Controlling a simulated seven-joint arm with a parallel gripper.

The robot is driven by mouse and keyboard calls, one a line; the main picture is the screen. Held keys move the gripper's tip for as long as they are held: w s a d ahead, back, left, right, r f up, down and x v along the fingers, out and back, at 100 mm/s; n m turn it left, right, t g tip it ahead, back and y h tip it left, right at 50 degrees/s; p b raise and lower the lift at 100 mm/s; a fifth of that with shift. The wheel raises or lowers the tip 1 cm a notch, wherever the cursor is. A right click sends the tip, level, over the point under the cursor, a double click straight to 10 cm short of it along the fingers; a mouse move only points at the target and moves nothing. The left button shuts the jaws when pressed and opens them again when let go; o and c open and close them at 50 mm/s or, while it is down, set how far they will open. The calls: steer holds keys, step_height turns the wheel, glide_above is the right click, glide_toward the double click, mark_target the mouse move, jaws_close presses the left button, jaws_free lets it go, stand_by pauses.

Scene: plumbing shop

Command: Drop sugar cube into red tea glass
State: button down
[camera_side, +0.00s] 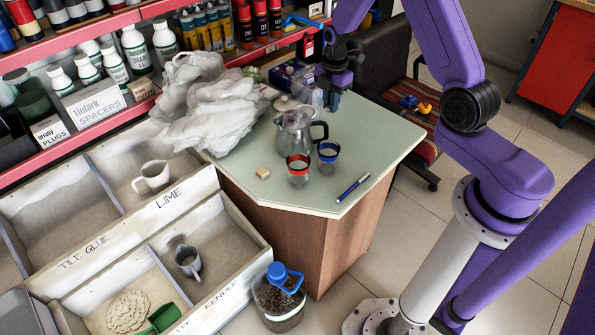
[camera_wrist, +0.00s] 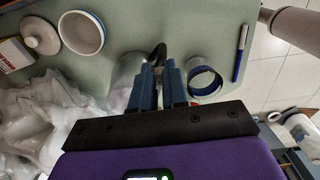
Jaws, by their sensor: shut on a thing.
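The red-rimmed tea glass (camera_side: 298,178) stands on the pale green table in the side view, left of the blue-rimmed glass (camera_side: 328,164). A small tan cube (camera_side: 262,173), which looks like the sugar cube, lies on the table left of the red glass. My gripper (camera_side: 332,106) is above the table, behind the glasses, apart from that cube. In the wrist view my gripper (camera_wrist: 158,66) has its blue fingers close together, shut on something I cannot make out.
A grey jug (camera_side: 294,132) with a black handle stands close behind the glasses. A blue pen (camera_side: 353,187) lies near the front right edge. A crumpled white bag (camera_side: 205,110) fills the table's left side. An open white bowl (camera_wrist: 82,34) and round lid (camera_wrist: 40,35) stand farther off.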

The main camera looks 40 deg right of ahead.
glide_toward(298, 172)
steer(key=w+d, duration=0.2)
steer(key=d, duration=0.3)
steer(key=shift+a+f, duration=0.2)
steer(key=shift+f, duration=2.5)
steer(key=c, duration=1.1)
jaws_free()
steer(key=shift+r, duration=0.1)
